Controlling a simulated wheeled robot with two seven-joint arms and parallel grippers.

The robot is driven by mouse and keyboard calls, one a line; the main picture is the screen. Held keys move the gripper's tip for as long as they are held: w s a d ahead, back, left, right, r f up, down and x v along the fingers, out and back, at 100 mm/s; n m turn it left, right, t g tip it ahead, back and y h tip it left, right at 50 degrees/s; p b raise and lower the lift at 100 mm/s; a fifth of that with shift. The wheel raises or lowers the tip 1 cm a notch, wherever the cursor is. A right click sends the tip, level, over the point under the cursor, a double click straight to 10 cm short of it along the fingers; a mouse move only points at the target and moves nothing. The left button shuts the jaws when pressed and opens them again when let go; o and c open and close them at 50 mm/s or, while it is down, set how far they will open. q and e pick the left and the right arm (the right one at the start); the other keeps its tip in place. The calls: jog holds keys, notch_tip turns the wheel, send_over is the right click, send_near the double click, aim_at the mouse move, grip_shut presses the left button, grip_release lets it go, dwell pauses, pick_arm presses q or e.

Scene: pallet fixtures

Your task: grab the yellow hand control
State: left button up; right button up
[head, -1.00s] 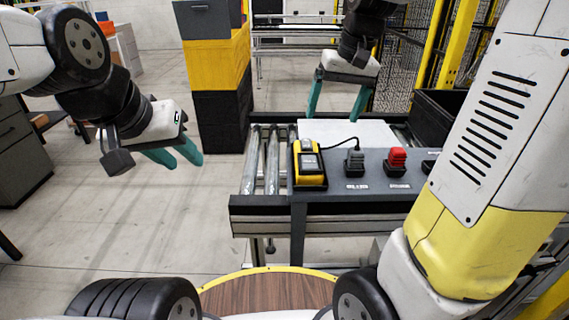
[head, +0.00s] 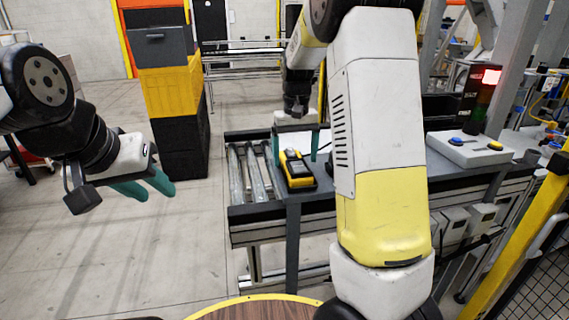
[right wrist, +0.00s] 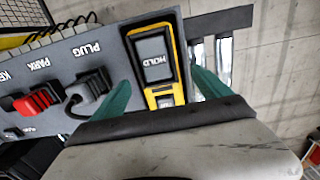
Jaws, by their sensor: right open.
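The yellow hand control (head: 302,181), yellow and black with a grey screen marked HOLD, lies on the grey panel at the near left end of the bench. It also shows in the right wrist view (right wrist: 158,60). My right gripper (head: 296,161) is open, with its teal fingers above and behind the control in the head view. In the right wrist view the fingers (right wrist: 160,80) appear on either side of the control, with nothing gripped. I cannot tell the exact height gap. My left gripper (head: 156,195) is open and empty over the floor at left.
A plug on a cable (right wrist: 91,88) and a red switch (right wrist: 36,101) sit beside the control on the panel. Metal rollers (head: 247,172) lie to its left. Stacked crates (head: 170,92) stand behind at left. My right arm hides the bench's middle.

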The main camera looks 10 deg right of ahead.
jog(key=shift+f, duration=0.7)
jog(key=shift+d, duration=0.1)
jog(key=c, duration=1.9)
jog(key=shift+r, duration=0.1)
